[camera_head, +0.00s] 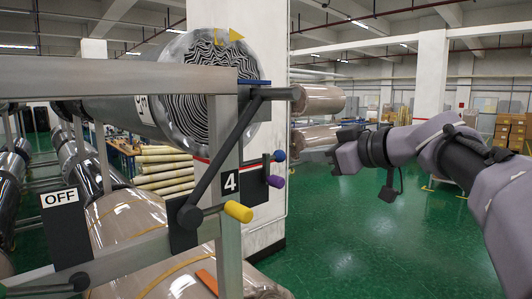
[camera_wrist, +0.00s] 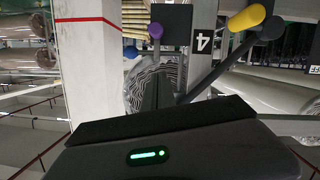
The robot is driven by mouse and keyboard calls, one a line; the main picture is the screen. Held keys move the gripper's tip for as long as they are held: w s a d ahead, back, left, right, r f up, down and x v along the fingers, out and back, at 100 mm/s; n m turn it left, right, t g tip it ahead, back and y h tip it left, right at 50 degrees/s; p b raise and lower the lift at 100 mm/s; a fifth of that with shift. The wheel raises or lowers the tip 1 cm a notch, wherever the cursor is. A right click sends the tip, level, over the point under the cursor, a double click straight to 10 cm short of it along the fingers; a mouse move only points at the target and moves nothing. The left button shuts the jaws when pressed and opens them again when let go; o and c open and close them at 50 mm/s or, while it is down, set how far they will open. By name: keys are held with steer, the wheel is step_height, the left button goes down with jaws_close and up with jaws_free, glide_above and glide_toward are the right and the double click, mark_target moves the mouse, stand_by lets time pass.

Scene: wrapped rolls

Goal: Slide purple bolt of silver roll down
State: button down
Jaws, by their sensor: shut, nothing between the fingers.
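The silver roll (camera_head: 185,112) with its layered end hangs on the grey metal frame at the upper left in the head view. Its end also shows in the wrist view (camera_wrist: 135,92). The purple bolt knob (camera_head: 275,181) sticks out from a dark plate on the frame beside the "4" label, below a blue knob (camera_head: 279,155). In the wrist view the purple knob (camera_wrist: 155,31) and blue knob (camera_wrist: 130,52) lie beyond the fingers. My gripper (camera_head: 326,156) is right of the knobs, apart from them, shut and empty. Its dark fingers show in the wrist view (camera_wrist: 157,92).
A black lever with a yellow handle (camera_head: 238,211) sits left of and below the purple knob. The metal post (camera_head: 229,190) and a white pillar (camera_head: 265,220) stand close by. Brown wrapped rolls (camera_head: 318,98) are behind. The green floor at right is open.

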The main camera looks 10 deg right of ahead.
steer(key=p, duration=0.4)
glide_toward(266, 173)
step_height(266, 173, up, 3)
steer(key=w+a, duration=0.3)
steer(key=f, duration=0.2)
steer(key=d+f, duration=0.1)
steer(key=f, duration=0.1)
steer(key=shift+w+d, duration=0.1)
step_height(266, 173, down, 5)
steer(key=b, duration=0.6)
steer(key=shift+r+b, duration=0.1)
steer(key=shift+b, duration=0.25)
